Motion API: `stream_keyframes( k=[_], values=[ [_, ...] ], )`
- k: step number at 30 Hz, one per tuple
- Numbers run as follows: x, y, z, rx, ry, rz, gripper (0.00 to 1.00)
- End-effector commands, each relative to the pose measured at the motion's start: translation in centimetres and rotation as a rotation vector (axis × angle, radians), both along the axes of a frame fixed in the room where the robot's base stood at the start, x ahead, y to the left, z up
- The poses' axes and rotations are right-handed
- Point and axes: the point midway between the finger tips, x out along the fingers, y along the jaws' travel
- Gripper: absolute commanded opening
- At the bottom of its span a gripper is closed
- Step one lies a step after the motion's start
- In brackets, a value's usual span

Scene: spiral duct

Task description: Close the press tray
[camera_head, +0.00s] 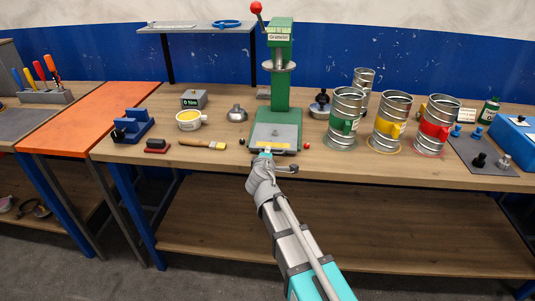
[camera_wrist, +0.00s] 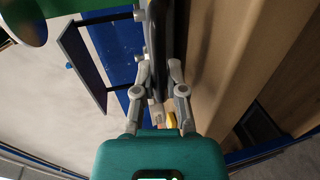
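The green press (camera_head: 281,90) stands on the workbench. Its grey tray (camera_head: 275,136) lies at the base beneath the round press plate; I cannot tell how far out it is. My gripper (camera_head: 264,160) is at the tray's front edge, near the bench's front. In the wrist view my gripper's fingers (camera_wrist: 160,72) stand apart, with a dark edge-on part (camera_wrist: 167,35) at or between them, perhaps the tray front. Whether they touch or clamp it is unclear. My gripper hides part of the tray front.
Right of the press stand several metal duct pieces (camera_head: 387,122). A small shelf (camera_head: 196,28) is behind. Below the bench is a lower shelf (camera_head: 330,225).

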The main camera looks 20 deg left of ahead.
Motion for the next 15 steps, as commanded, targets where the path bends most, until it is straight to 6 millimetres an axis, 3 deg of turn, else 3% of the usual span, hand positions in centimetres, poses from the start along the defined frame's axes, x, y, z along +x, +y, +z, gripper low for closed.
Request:
stream_keyframes(
  k=[10, 15],
  values=[
    [0.1, 0.0, 0.0, 0.001, 0.001, -0.001, 0.0],
    [2.1, 0.6, 0.0, 0.0, 0.0, -0.003, 0.0]
  ],
)
